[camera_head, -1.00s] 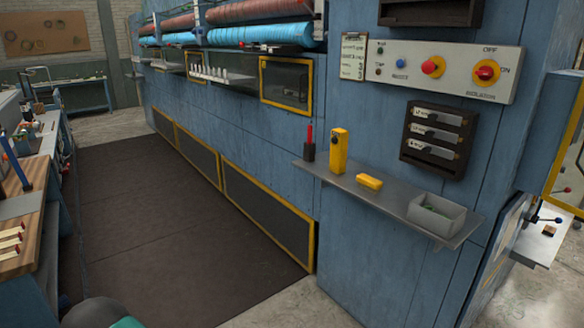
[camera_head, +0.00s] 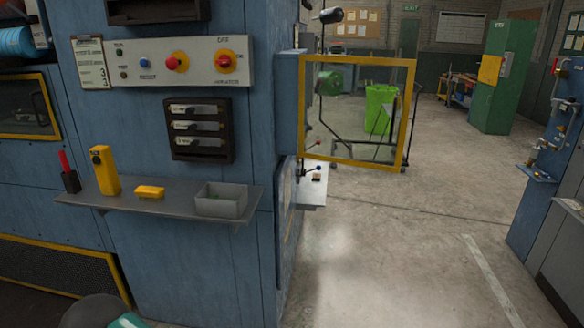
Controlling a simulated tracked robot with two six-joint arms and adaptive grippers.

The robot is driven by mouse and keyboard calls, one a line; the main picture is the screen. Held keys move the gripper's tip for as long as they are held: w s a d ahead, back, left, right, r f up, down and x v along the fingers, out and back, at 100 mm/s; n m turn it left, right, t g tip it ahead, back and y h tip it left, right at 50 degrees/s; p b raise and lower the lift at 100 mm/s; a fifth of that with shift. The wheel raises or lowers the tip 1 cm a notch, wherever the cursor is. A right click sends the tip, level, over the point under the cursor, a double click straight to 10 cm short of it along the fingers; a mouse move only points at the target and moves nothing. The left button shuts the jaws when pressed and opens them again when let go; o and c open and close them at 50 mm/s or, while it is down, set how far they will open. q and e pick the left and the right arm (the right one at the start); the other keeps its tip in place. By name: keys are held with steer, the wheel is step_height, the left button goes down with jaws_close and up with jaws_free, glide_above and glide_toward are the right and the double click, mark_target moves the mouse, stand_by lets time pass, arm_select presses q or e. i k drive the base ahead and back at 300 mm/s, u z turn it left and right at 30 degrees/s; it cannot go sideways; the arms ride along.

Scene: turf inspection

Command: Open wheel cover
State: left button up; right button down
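No part in view can be told for certain as the wheel cover. A yellow-framed see-through panel (camera_head: 357,164) stands out from the right end of the blue machine (camera_head: 190,265), over open floor. Low on the machine's left face is a dark mesh panel with a yellow frame (camera_head: 60,262), cut by the picture edge. Neither of my grippers is in view.
A grey shelf (camera_head: 150,203) juts from the machine, holding a yellow device (camera_head: 104,171), a small yellow item (camera_head: 150,192) and a grey bin (camera_head: 221,200). A control panel (camera_head: 165,63) is above. Concrete floor (camera_head: 390,260) is clear; a blue unit (camera_head: 548,165) stands right.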

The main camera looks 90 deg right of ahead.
mark_target(411, 64)
steer(key=z, duration=0.65)
steer(key=i, duration=0.3)
steer(key=z, duration=1.95)
steer(key=k, duration=0.5)
steer(key=z, duration=0.5)
steer(key=i, duration=1.5)
steer(key=u, duration=0.4)
